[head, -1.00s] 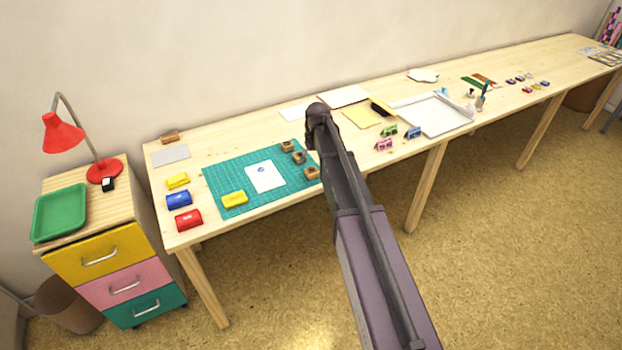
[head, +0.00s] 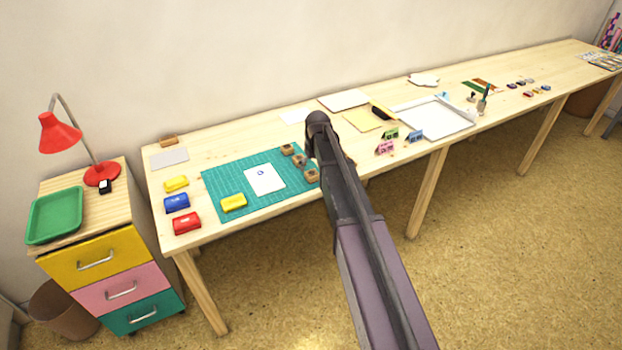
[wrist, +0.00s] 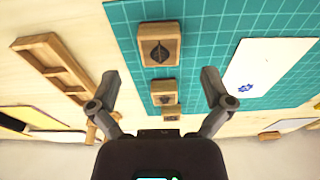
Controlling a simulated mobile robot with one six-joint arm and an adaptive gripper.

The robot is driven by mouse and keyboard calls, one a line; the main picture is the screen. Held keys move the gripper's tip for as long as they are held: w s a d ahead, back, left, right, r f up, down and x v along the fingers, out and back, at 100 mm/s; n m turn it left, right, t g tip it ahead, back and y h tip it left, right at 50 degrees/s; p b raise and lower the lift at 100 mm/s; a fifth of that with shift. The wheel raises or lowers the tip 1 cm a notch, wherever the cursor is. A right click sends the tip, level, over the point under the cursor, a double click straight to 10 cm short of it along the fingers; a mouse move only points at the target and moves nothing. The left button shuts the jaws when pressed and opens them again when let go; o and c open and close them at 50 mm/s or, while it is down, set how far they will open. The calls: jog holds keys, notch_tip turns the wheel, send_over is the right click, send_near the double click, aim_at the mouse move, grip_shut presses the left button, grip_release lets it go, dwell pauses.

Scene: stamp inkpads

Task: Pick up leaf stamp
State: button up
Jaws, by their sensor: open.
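The leaf stamp (wrist: 159,43) is a wooden block with a dark leaf shape on top, lying on the green cutting mat (wrist: 205,25) in the wrist view. In the head view the leaf stamp (head: 311,177) is the nearest of a row of three, close beside my arm. My gripper (wrist: 161,80) is open and empty, its two fingers spread wide. In the wrist picture the leaf stamp lies above the fingertips, between their lines. Two smaller-looking stamps (wrist: 163,93) show between the fingers. In the head view my arm largely hides the gripper.
A white sheet (wrist: 265,70) with a blue print lies on the mat. A wooden compartment tray (wrist: 55,68) lies to the left in the wrist view. Yellow (head: 176,184), blue (head: 177,203) and red (head: 187,222) inkpads line the table's left end; another yellow inkpad (head: 233,202) is on the mat.

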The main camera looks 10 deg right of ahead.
aim_at(312, 173)
jog(key=shift+w+a+f+b, duration=0.1)
jog(key=shift+w+f+b, duration=0.05)
jog(key=shift+f+b, duration=0.9)
jog(key=shift+w+f+b, duration=0.1)
jog(key=shift+f+b, duration=0.85)
jog(key=shift+f, duration=0.2)
jog(key=c, duration=1.1)
